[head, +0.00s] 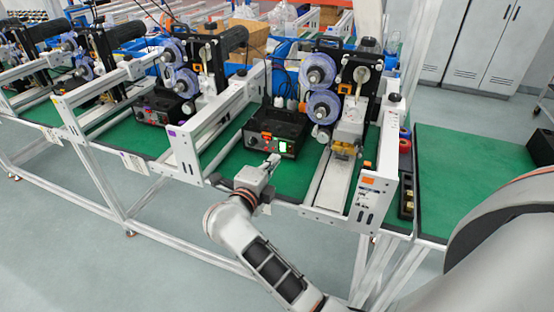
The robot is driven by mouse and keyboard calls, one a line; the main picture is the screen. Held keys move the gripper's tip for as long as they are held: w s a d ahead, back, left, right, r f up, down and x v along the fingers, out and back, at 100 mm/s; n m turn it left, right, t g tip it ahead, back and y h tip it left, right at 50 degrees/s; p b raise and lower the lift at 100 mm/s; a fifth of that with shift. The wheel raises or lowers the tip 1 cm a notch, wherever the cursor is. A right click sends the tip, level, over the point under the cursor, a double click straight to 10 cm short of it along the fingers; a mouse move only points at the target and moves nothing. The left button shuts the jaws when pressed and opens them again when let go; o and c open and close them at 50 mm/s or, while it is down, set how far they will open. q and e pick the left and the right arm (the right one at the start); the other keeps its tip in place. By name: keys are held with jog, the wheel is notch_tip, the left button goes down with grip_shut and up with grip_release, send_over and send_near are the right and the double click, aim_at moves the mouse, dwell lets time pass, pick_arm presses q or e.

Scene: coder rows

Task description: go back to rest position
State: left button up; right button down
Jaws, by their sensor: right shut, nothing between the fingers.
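My right gripper (272,160) is at the middle of the head view, in front of the black control box with the lit green display (284,146). It is shut and small in the picture, with nothing seen in it. My right arm reaches up to it from the bottom right. I cannot tell whether the gripper touches the box. My left gripper is not in view.
Coder machines with blue-purple rolls (322,70) stand in a row on a green-topped bench (320,180). White rails (182,152) flank them. The green table (460,170) at right is largely clear. Grey cabinets (482,45) stand behind. Floor is open at lower left.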

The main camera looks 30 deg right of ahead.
jog(key=shift+s+r, duration=0.1)
dwell(0.5)
jog(key=s+a+r+n+t, duration=0.2)
jog(key=s+r+n+t, duration=0.15)
jog(key=n+t, duration=0.5)
jog(key=s+a+f+n+t+y, duration=0.1)
jog(key=s+a+f+n+y, duration=0.4)
jog(key=a+f+n+y, duration=0.75)
jog(key=s+d+f+n+g+y, duration=0.1)
jog(key=s+d+f+n+g, duration=0.1)
jog(key=s+f+n+g, duration=0.2)
jog(key=s+d+f+n+g+y, duration=0.1)
jog(key=s+d+f+n+g, duration=0.2)
jog(key=s+f, duration=0.7)
notch_tip(320, 180, down, 5)
jog(key=n+g, duration=0.2)
jog(key=n, duration=0.2)
jog(key=shift+s+d+y, duration=0.25)
jog(key=shift+s+y, duration=0.1)
jog(key=shift+s, duration=0.05)
